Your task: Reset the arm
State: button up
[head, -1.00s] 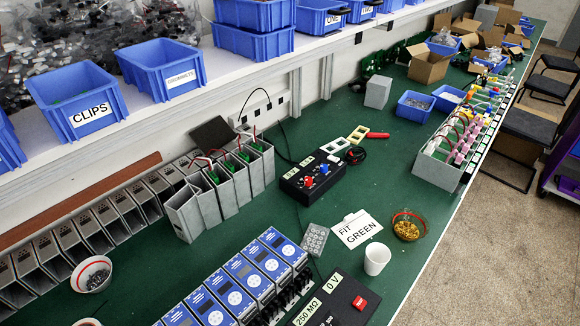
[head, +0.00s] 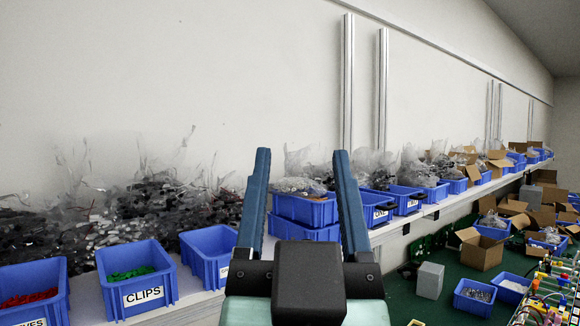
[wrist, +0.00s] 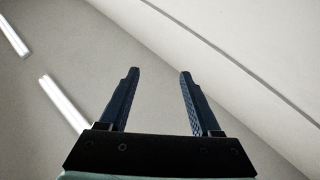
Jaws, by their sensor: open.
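My gripper (head: 303,160) stands upright in the lower middle of the head view, its two blue fingers spread apart with nothing between them. It hides part of the shelf and the blue bins behind it. In the wrist view my gripper (wrist: 158,74) is also open and empty, with only a plain pale wall or ceiling and light strips beyond its fingers.
A white shelf (head: 190,300) runs along the wall with blue bins, among them the CLIPS bin (head: 137,278), and heaps of bagged parts (head: 130,215). A green bench (head: 450,270) lies at the lower right with a grey block (head: 429,280) and open cardboard boxes (head: 481,249).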

jog(key=s+a+r+t, duration=0.1)
jog(key=s+r+t, duration=0.1)
jog(key=s+r, duration=0.2)
jog(key=shift+s+r+n, duration=0.15)
jog(key=shift+r+n, duration=0.1)
jog(key=shift+n, duration=0.15)
